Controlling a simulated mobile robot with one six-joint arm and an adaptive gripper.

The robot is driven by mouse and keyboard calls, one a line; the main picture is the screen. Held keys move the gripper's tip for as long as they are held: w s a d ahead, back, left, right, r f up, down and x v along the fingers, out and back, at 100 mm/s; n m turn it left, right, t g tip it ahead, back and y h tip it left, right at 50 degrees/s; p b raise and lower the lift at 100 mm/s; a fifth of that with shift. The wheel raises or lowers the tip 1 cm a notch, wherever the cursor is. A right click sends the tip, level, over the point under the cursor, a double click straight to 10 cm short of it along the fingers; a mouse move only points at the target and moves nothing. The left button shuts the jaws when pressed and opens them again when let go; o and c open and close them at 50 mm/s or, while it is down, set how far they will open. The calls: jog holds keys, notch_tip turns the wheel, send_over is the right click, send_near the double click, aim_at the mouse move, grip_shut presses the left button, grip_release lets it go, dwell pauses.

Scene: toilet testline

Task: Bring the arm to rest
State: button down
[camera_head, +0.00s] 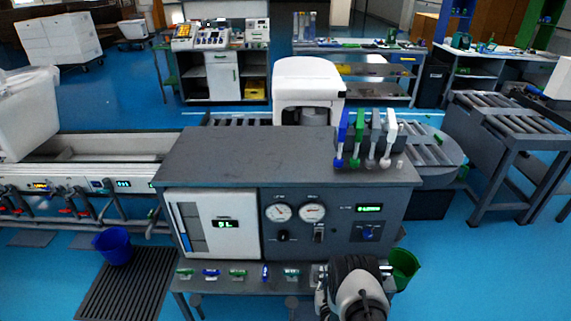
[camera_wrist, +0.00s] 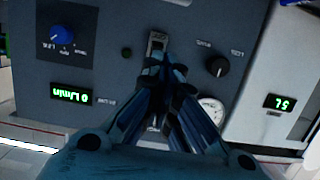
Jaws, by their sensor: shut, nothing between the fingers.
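My gripper (camera_wrist: 165,70) shows in the wrist view with its dark fingers together and nothing between them. Its tips point at the grey panel of the test bench, just below a small metal switch lever (camera_wrist: 157,42) in the picture; I cannot tell whether they touch it. In the head view my arm stands at the lower right in front of the bench (camera_head: 230,155), and its wrist hides the fingers. The same lever (camera_head: 318,233) shows on the bench front, between a black knob (camera_head: 282,236) and a blue knob (camera_head: 368,233).
A green bin (camera_head: 403,268) is close beside my wrist on the right. A shelf below the panel holds several small coloured parts (camera_head: 238,273). A blue bucket (camera_head: 113,246) stands on a slatted mat at left. Open blue floor (camera_head: 480,270) lies to the right.

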jog(key=w+r+g, duration=0.1)
jog(key=w+r, duration=0.3)
jog(key=r, duration=0.5)
jog(key=w+r+g, duration=0.1)
jog(key=w+r, duration=0.3)
jog(key=r, duration=0.4)
jog(key=s+r+g, duration=0.2)
jog(key=s+r, duration=0.4)
jog(key=r, duration=0.7)
jog(key=s+r+g, duration=0.2)
jog(key=s+r, duration=0.4)
jog(key=r, duration=0.6)
jog(key=s+r+g, duration=0.1)
jog(key=s+r, duration=0.1)
jog(key=s, duration=0.9)
jog(key=s+r+g, duration=0.2)
jog(key=s+r, duration=0.1)
jog(key=s, duration=0.9)
jog(key=s+r+g, duration=0.1)
jog(key=s+r, duration=0.1)
jog(key=s, duration=0.9)
jog(key=shift+s+r+g, duration=0.25)
jog(key=shift+r+g, duration=0.05)
jog(key=c, duration=2.3)
grip_release()
